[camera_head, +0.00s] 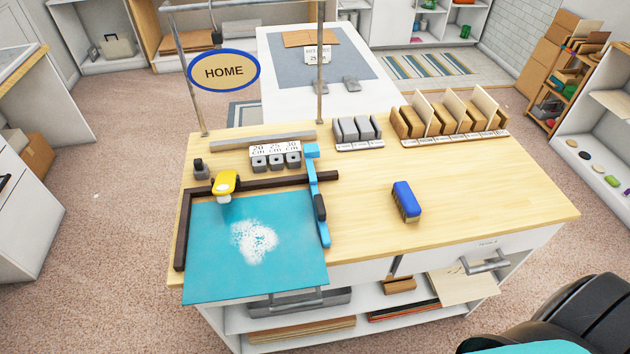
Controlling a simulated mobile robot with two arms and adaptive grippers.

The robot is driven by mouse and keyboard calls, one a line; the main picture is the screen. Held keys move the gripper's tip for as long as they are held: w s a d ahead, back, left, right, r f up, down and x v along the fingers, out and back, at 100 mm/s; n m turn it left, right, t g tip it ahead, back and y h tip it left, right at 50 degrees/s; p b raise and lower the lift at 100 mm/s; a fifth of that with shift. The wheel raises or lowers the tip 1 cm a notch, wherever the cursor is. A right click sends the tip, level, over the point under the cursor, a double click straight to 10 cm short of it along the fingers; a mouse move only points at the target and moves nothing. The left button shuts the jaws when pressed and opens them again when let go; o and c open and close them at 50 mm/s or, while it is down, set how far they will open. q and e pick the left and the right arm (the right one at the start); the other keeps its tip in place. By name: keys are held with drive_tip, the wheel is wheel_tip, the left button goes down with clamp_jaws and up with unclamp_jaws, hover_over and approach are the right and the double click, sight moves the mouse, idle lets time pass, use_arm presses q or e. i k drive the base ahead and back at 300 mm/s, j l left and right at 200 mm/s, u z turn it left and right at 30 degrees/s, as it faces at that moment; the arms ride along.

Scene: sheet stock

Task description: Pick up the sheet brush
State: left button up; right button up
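A brush-like block with a blue top and tan bristle-like sides (406,201), which looks like the sheet brush, lies on the right half of the wooden worktable (480,205). Nothing touches it. A teal sheet or mat (290,270) covers the table's front left, with a patch of white specks (254,241) on it. A yellow tool with a pale end (225,184) sits at the sheet's back edge. Neither gripper shows; only a dark and teal part of mine is at the lower right corner.
A dark frame and a light blue arm (317,200) border the sheet. Grey blocks (355,130) and a wooden rack with upright cards (450,118) stand at the back. A HOME sign (224,71) hangs at the back left. The tabletop around the brush is clear.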

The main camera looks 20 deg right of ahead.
sight(410, 207)
drive_tip(key=z, duration=1.4)
